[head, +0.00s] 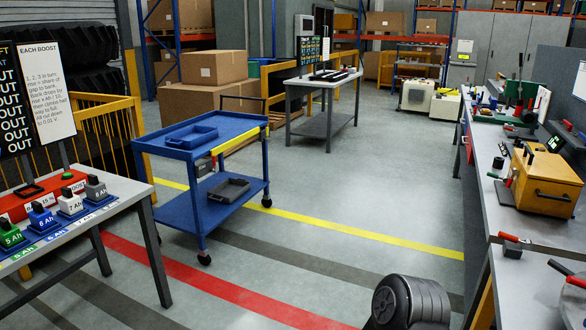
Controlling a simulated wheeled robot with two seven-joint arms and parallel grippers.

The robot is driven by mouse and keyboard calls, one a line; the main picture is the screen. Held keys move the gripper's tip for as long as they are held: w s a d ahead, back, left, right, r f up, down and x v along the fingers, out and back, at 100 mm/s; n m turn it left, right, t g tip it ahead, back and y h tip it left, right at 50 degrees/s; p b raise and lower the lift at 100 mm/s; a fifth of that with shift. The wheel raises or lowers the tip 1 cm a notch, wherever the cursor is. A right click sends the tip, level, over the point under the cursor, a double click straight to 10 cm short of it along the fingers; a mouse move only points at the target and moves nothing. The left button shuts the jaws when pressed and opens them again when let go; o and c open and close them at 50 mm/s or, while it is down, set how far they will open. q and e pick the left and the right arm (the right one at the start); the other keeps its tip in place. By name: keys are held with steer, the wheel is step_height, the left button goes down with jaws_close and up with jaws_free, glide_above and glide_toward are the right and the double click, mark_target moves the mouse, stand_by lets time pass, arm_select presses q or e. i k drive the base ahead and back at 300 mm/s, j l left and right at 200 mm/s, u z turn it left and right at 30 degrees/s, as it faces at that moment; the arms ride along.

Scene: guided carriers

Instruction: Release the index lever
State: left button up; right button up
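I cannot tell for certain which part is the index lever. On the right workbench (480,170), an upright dark lever (519,75) stands at the far end beside green and red equipment. A red-and-black handled piece (512,245) with a thin metal bar lies farther forward on the right. More black and red handles (567,268) show at the right edge, cut off by the frame. Neither of my grippers is in view.
A blue two-shelf cart (225,122) stands left of centre. A table (125,193) with coloured weight-like blocks is at the left, and a grey table (325,120) behind. A yellow-orange box (545,180) sits on the right bench. The central floor (350,190) is clear.

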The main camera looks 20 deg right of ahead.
mark_target(527, 243)
steer(key=i+l+z, duration=0.15)
steer(key=z, duration=0.35)
steer(key=i+z, duration=0.6)
steer(key=z, duration=0.35)
steer(key=i+j+z, duration=0.2)
steer(key=z, duration=0.3)
steer(key=i+j+z, duration=0.2)
steer(key=z, duration=0.25)
steer(key=j, duration=0.1)
